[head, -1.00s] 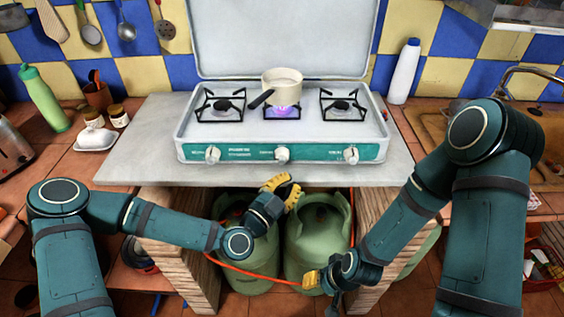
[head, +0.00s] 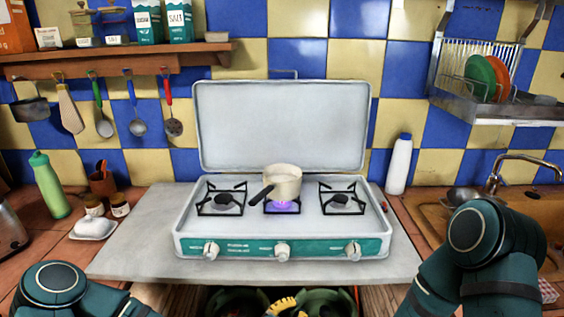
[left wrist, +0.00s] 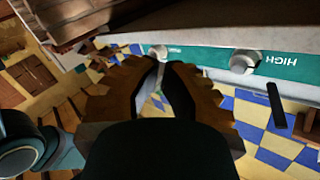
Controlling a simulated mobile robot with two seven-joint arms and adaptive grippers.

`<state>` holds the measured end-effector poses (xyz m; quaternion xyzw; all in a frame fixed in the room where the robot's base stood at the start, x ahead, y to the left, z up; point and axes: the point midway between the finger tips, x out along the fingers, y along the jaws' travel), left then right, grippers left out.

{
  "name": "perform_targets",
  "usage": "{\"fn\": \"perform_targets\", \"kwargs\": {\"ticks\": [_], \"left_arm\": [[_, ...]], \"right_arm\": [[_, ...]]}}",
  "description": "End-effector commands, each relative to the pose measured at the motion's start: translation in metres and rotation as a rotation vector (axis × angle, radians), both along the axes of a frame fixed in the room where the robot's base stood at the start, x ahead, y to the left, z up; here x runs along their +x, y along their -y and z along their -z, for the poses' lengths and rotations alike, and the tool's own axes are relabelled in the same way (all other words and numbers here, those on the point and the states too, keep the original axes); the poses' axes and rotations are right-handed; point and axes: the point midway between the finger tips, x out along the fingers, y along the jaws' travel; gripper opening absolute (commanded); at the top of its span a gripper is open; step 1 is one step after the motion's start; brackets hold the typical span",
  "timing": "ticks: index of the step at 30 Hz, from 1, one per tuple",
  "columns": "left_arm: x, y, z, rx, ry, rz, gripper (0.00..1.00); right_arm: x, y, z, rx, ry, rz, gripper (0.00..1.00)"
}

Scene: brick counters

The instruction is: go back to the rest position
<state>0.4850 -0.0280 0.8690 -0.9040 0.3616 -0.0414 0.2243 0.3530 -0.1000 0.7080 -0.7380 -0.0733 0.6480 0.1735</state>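My left gripper (head: 284,307) shows only as a yellow fingertip at the bottom edge of the head view, below the front edge of the counter slab. In the left wrist view its two brown-yellow fingers (left wrist: 161,72) stand apart with a narrow gap and nothing between them, so it is open and empty. The stove front with its knobs shows beyond the fingers there. My right gripper is outside both current views; only my right upper arm shows at the lower right of the head view.
A white stove (head: 284,246) with raised lid stands on a grey slab (head: 135,246). A cream pot (head: 284,180) sits over a purple flame on the middle burner. Green gas bottles (head: 325,301) stand below. A white bottle (head: 398,165) and sink tap (head: 513,160) are right; a green bottle (head: 51,186) is left.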

Motion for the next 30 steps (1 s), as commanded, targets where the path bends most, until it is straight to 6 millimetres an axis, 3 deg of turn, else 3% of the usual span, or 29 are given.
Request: {"fn": "perform_targets", "kwargs": {"ticks": [5, 9, 12, 16, 21, 30], "left_arm": [[-0.041, -0.007, 0.076, -0.001, -0.509, 0.030, 0.00], [-0.073, -0.037, 0.122, -0.014, -0.916, -0.102, 0.00], [-0.093, -0.065, 0.143, -0.043, -1.169, -0.270, 0.00], [-0.114, -0.098, 0.156, -0.100, -1.407, -0.508, 0.00], [-0.129, -0.123, 0.160, -0.172, -1.562, -0.724, 0.00], [-0.133, -0.129, 0.161, -0.196, -1.597, -0.780, 0.00]], "right_arm": [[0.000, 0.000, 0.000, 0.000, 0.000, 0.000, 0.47], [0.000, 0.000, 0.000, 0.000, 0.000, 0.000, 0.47], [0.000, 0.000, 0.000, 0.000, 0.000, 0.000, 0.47], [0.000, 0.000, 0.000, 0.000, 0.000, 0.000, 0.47], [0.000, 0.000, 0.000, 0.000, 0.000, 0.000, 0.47], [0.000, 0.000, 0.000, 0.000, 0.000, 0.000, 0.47]]}}
